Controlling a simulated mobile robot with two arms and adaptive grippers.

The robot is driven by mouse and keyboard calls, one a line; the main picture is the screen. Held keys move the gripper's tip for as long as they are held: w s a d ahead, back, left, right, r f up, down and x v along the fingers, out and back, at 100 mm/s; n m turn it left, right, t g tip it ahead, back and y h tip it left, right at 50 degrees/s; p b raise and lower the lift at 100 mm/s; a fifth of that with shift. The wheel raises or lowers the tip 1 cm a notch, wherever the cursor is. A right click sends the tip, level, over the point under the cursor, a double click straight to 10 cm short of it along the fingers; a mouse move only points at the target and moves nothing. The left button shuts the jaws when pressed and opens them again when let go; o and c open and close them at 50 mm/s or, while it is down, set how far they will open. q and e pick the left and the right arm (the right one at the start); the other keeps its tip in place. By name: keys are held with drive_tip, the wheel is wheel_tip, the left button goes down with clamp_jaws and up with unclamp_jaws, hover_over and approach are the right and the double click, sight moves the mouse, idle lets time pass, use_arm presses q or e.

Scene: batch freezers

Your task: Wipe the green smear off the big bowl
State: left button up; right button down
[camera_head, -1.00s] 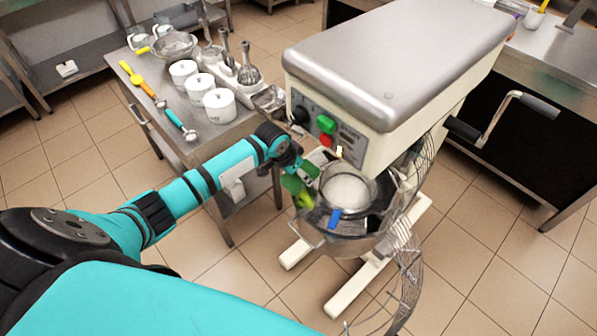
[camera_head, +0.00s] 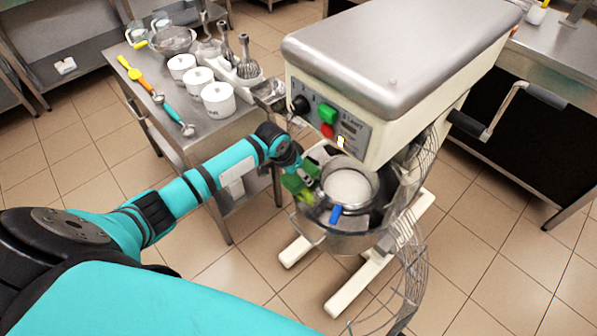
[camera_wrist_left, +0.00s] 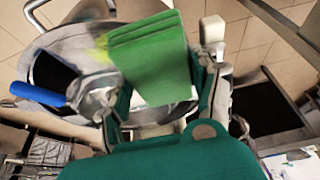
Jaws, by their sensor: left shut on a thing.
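The big bowl (camera_head: 340,243) is the metal bowl under the mixer; its rim and inside also show in the wrist view (camera_wrist_left: 60,50). My left gripper (camera_head: 300,187) is at the bowl's left side. It is shut on a green folded cloth (camera_wrist_left: 152,58), which also shows in the head view (camera_head: 293,184). A blurred yellow-green smear (camera_wrist_left: 101,48) shows beside the cloth's left edge, and a yellow-green patch shows in the head view (camera_head: 307,198). The cloth overlaps the bowl in the wrist view; I cannot tell whether it touches. My right gripper is out of view.
A round pale vessel (camera_head: 349,187) and a blue-handled tool (camera_wrist_left: 38,93) are at the bowl. The mixer head (camera_head: 395,60) overhangs it, with a wire guard (camera_head: 408,260) at right. A steel table (camera_head: 190,138) with white tubs and scoops stands left.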

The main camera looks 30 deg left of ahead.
use_arm(q)
drive_tip(key=shift+f+b, duration=0.35)
drive_tip(key=shift+f, duration=0.4)
drive_tip(key=shift+r, duration=0.1)
